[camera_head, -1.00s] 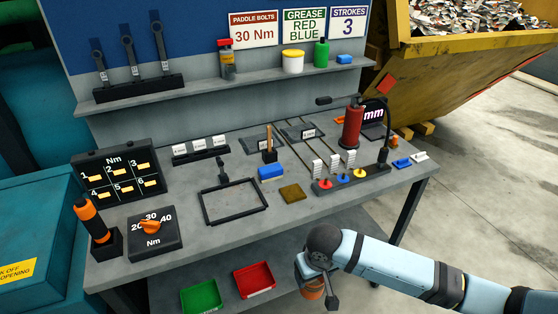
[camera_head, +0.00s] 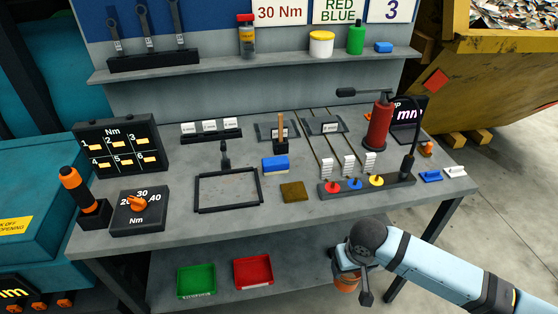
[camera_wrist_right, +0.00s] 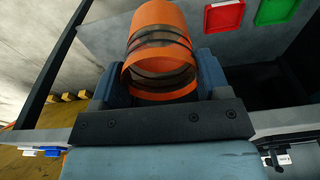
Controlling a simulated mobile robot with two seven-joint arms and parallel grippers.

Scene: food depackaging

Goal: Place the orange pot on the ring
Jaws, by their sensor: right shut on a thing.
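The orange pot (camera_wrist_right: 160,28) is held between the blue-grey fingers of my right gripper (camera_wrist_right: 160,75) in the right wrist view. It has dark bands around it. In the head view the pot (camera_head: 347,284) shows small under my right gripper (camera_head: 350,272), which is low in front of the bench's right part, below the top. The arm partly hides the pot there. I cannot make out a ring for certain in either view. My left gripper is not in view.
The grey bench (camera_head: 330,213) carries a black frame (camera_head: 228,207), a red cylinder (camera_head: 380,126), a row of coloured knobs (camera_head: 354,184) and a torque dial (camera_head: 138,212). Green (camera_head: 196,281) and red (camera_head: 253,270) trays lie on the lower shelf. A yellow skip (camera_head: 490,75) stands behind at right.

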